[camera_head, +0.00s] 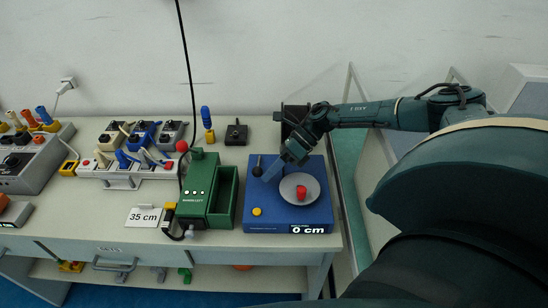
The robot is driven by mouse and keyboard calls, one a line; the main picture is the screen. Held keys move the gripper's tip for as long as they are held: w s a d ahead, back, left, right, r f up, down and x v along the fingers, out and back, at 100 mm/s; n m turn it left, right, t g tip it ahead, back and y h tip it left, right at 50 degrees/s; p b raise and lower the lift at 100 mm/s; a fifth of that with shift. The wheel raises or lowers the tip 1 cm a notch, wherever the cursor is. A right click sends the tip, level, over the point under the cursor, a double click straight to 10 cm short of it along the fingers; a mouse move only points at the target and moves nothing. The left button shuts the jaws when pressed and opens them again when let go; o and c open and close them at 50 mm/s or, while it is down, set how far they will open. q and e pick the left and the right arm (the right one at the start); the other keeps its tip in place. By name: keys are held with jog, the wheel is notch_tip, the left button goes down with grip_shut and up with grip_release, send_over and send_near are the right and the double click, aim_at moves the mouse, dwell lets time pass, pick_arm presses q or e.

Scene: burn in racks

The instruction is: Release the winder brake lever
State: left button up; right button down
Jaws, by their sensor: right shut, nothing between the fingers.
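The blue winder box (270,213) stands at the right end of the bench. On top it has a grey disc (288,190) with a red knob (301,192), a yellow button (257,212) and a "0 cm" display (309,229). A small black lever (257,166), likely the brake lever, stands upright at its back left. My left gripper is out of view.
A green unit (199,188) with a tray stands left of the winder, with a red-knobbed lever (182,147) behind. A "35 cm" card (144,217) lies at the front. Small coloured units (140,134) and a grey tester (30,160) fill the left. A black box (236,134) sits behind.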

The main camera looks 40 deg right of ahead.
jog(key=shift+w+r+b, duration=0.2)
jog(key=shift+r+b, duration=0.1)
jog(key=shift+b, duration=0.1)
jog(key=shift+w+d+r+m+y+b, duration=0.2)
jog(key=shift+r+m+y+b, duration=0.15)
jog(key=shift+b, duration=0.25)
jog(key=shift+w+d+r+g+b, duration=0.3)
jog(key=shift+w+r+b, duration=0.1)
jog(key=shift+r+b, duration=0.25)
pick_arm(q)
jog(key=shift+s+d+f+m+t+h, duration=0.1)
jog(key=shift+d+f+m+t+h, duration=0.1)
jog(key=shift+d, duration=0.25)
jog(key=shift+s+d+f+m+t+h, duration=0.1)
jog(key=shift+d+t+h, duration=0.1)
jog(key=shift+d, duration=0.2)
pick_arm(e)
jog(key=shift+w+d+r, duration=0.2)
jog(key=shift+r, duration=0.2)
